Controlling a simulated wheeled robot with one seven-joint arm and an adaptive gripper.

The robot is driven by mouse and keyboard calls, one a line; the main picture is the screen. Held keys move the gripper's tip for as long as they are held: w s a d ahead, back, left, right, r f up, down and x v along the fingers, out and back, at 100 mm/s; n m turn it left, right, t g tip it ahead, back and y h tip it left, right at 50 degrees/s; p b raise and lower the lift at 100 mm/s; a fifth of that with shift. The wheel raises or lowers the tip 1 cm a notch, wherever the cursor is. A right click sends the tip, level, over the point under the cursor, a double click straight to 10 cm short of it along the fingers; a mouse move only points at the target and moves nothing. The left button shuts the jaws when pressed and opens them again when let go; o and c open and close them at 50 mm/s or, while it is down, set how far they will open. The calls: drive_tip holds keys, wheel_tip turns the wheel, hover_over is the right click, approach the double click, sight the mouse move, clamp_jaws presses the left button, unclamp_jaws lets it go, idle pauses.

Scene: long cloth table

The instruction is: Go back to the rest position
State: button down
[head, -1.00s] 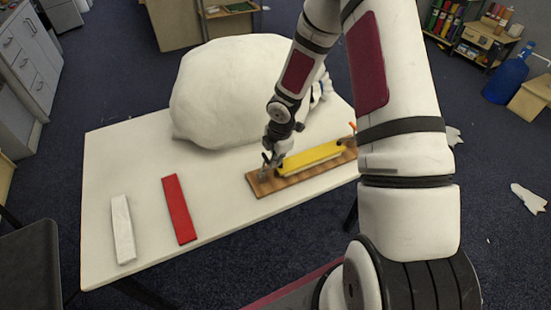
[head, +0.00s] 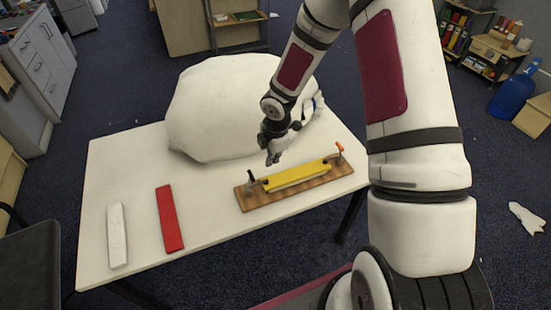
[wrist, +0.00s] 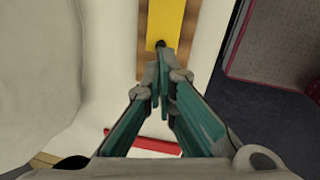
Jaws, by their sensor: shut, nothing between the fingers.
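My gripper (head: 272,158) is shut and empty. In the head view it hangs above the table, just behind the left end of a wooden board (head: 320,195). The yellow bar (head: 300,175) lies along this board. A dark clamp (head: 251,177) stands at the board's left end and an orange-tipped clamp (head: 340,149) at its right end. In the wrist view my gripper's fingertips (wrist: 161,75) meet in front of the yellow bar (wrist: 165,20), and part of the board is hidden behind them.
A red bar (head: 169,218) and a white bar (head: 117,235) lie on the left of the white table (head: 210,190). A large white bulky bag (head: 225,105) sits at the back, close to my arm. A dark chair (head: 30,265) stands left of the table.

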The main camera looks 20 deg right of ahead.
idle(0.4)
drive_tip(key=s+d+r+m+t+h, duration=0.1)
drive_tip(key=s+r+m, duration=0.25)
drive_tip(key=r, duration=0.85)
drive_tip(key=s+d+r+m+t+h, duration=0.1)
drive_tip(key=s+d+r+m+h, duration=0.3)
drive_tip(key=r, duration=0.8)
drive_tip(key=s+a+r+m+t+y, duration=0.1)
drive_tip(key=s+a+r+m, duration=0.3)
drive_tip(key=s, duration=0.5)
drive_tip(key=s+a+r+m+y, duration=0.3)
drive_tip(key=s+r+m, duration=0.5)
drive_tip(key=s+r, duration=0.1)
drive_tip(key=shift+s+a+t+y, duration=0.4)
drive_tip(key=shift+r, duration=0.1)
